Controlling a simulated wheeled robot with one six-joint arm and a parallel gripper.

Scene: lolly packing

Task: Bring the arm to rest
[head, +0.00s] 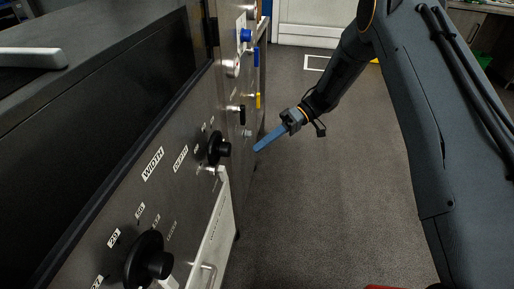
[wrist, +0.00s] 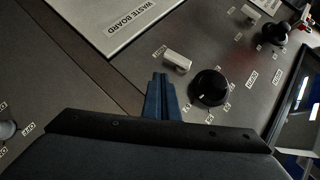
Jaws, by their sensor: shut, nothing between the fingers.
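My gripper (head: 257,148) is at the end of my dark arm, in the middle of the head view, in front of the grey machine panel. Its long blue fingers are together with nothing between them. In the wrist view my gripper (wrist: 160,80) points toward the panel. A black dial (wrist: 208,87) is just right of the fingertips in that picture. Whether the fingertips touch the panel I cannot tell.
The machine panel (head: 105,215) fills the left of the head view, with WIDTH and DEPTH labels and black knobs (head: 217,149). Blue and yellow handles (head: 256,57) stick out farther back. A WASTE BOARD panel (wrist: 118,22) shows in the wrist view. Grey floor (head: 330,200) is clear.

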